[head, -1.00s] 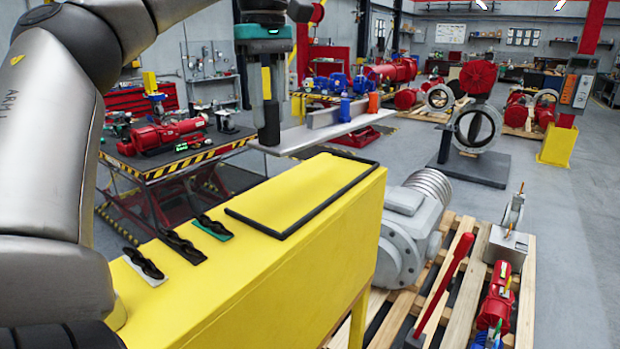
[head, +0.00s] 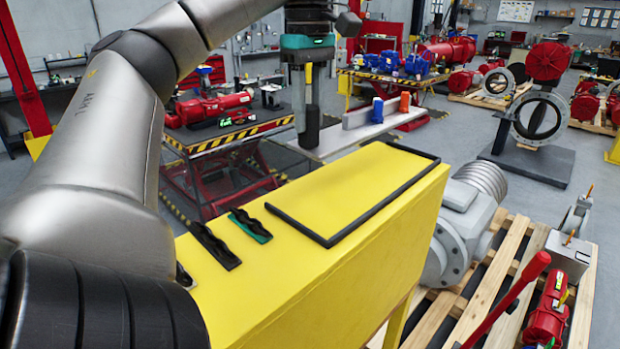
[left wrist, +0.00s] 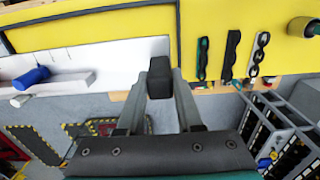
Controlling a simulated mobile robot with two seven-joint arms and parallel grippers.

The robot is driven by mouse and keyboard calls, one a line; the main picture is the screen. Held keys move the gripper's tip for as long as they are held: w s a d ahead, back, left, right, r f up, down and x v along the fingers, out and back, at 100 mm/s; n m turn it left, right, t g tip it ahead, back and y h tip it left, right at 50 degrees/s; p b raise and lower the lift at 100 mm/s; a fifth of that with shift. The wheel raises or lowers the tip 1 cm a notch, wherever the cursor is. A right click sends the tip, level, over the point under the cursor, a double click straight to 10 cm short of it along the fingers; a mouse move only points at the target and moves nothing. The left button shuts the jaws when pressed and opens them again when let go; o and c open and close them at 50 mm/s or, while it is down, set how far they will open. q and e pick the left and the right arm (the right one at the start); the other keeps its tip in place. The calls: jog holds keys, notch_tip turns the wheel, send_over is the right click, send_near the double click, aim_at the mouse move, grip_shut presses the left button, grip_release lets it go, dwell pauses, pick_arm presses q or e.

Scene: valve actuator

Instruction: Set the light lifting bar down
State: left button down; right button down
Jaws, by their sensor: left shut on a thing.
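My left gripper (head: 308,122) points down beyond the far side of the yellow bench, above the near left end of a pale ledge. It is shut on a dark, blocky piece, which shows between the fingertips in the left wrist view (left wrist: 160,78). I take this to be the light lifting bar, but its full length cannot be made out. I cannot tell whether it touches the ledge (head: 335,145). A black rectangular outline (head: 380,212) marks the empty bench top. My right gripper is not in view.
Black wavy pieces (head: 215,245) lie on the yellow bench (head: 290,290). A grey bar (head: 355,116), a blue bottle (head: 377,110) and an orange one (head: 405,102) stand on the ledge. A pallet (head: 520,240) with machine parts stands at right.

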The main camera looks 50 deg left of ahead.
pick_arm(q)
notch_tip(320, 180, down, 9)
jog(key=shift+w+f, duration=0.15)
dwell(1.1)
jog(key=shift+a+f, duration=0.1)
jog(key=shift+f, duration=1.8)
jog(key=c, duration=0.6)
grip_release()
jog(key=shift+f, duration=0.1)
jog(key=shift+o, duration=0.2)
jog(key=shift+r, duration=6.05)
